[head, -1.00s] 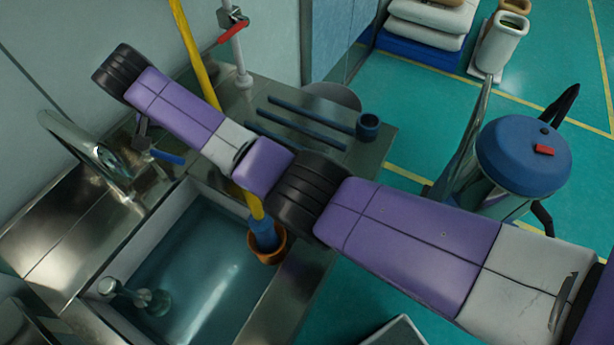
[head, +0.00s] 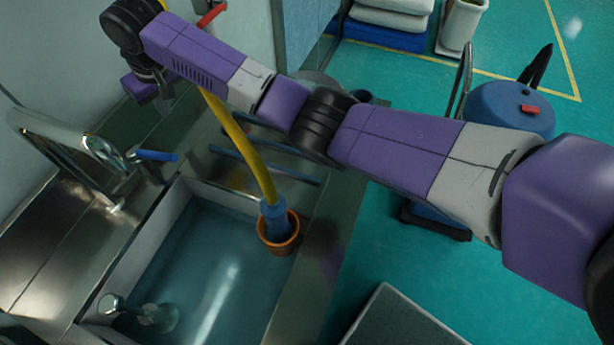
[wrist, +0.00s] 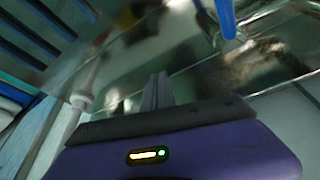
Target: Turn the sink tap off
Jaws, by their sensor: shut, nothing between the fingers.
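The chrome sink tap (head: 75,143) arches at the left, behind the sink (head: 122,268). Its blue lever (head: 157,155) points to the right. My gripper (head: 164,106) hangs above and behind the lever, apart from it; its fingers are small and dark in the head view. In the wrist view my gripper (wrist: 157,78) has its fingers together and empty. The blue lever (wrist: 226,18) shows at the top right there, clear of the fingers. Water stands in the sink; I cannot tell whether any flows from the spout.
A yellow hose (head: 245,150) runs down to a blue fitting in an orange-brown cup (head: 278,246) at the sink's right edge. Dark blue bars (head: 290,170) lie on the steel counter behind.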

